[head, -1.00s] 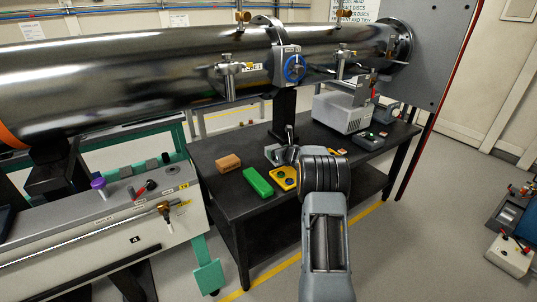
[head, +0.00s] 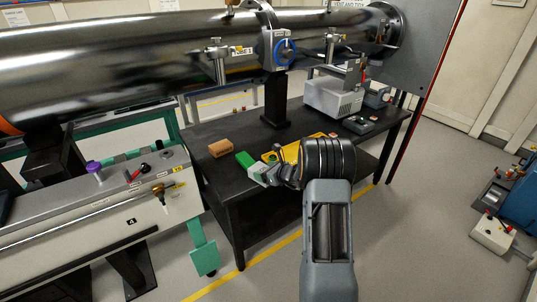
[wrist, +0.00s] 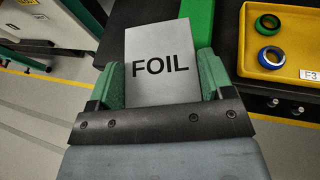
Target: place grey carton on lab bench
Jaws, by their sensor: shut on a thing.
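The grey carton, marked FOIL (wrist: 161,66), is between the two green fingers of my gripper (wrist: 160,88), which is shut on it. In the head view my gripper (head: 283,174) is at the front edge of the black lab bench (head: 194,140), with part of the carton (head: 258,173) showing at its left. In the wrist view the carton overlaps the bench edge, with floor showing to the left. I cannot tell whether the carton touches the bench top. My arm hides part of the bench.
A green block (head: 243,159) and a yellow tray (head: 312,147) with rings lie close to the carton. A brown block (head: 221,148) lies farther left. A dark post (head: 276,100) and a grey instrument (head: 333,97) stand behind. Bare bench shows around the brown block.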

